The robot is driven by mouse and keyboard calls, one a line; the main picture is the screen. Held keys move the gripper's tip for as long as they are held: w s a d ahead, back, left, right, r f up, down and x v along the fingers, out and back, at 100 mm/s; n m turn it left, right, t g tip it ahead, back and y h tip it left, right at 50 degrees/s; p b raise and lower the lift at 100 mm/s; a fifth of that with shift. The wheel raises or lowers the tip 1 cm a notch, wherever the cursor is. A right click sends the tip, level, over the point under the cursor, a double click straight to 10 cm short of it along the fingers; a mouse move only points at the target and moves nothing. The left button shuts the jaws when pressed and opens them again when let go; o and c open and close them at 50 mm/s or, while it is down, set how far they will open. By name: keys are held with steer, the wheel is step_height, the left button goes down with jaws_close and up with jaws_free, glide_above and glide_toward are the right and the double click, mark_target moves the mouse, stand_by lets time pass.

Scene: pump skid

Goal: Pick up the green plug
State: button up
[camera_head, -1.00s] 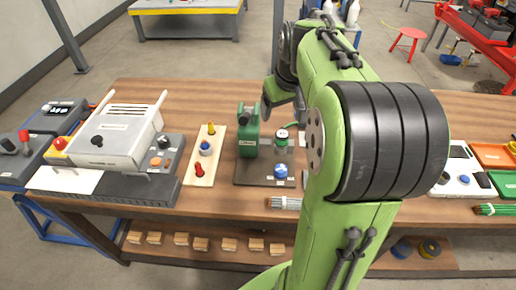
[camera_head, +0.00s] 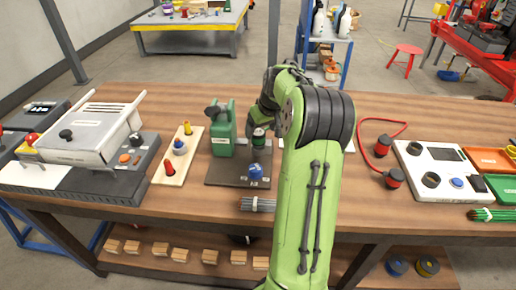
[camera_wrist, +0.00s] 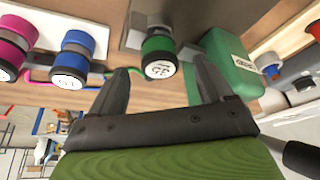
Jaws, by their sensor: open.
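The green plug (camera_wrist: 159,45) stands on the dark base plate (camera_head: 225,180) beside the green pump (camera_head: 221,130). In the wrist view my gripper (camera_wrist: 160,75) is open, with one finger on each side of the plug's image and clear gaps. The fingers do not appear to touch it. The green pump housing (camera_wrist: 232,62) is close to the right finger.
A blue plug (camera_wrist: 78,50) and a magenta plug (camera_wrist: 17,38) stand left in the wrist view. A blue knob (camera_head: 256,170) sits in front of the green plug. A board of coloured pegs (camera_head: 170,165) lies left; a red cable (camera_head: 367,150) lies right.

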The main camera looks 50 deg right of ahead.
mark_target(260, 133)
steer(key=b+x, duration=0.2)
steer(key=x, duration=0.4)
steer(key=shift+w, duration=0.15)
steer(key=shift+d+r, duration=0.1)
steer(key=shift+r, duration=0.1)
steer(key=shift+c, duration=0.8)
steer(key=c, duration=1.1)
step_height(260, 133, up, 10)
steer(key=p, duration=0.4)
steer(key=shift+r, duration=0.1)
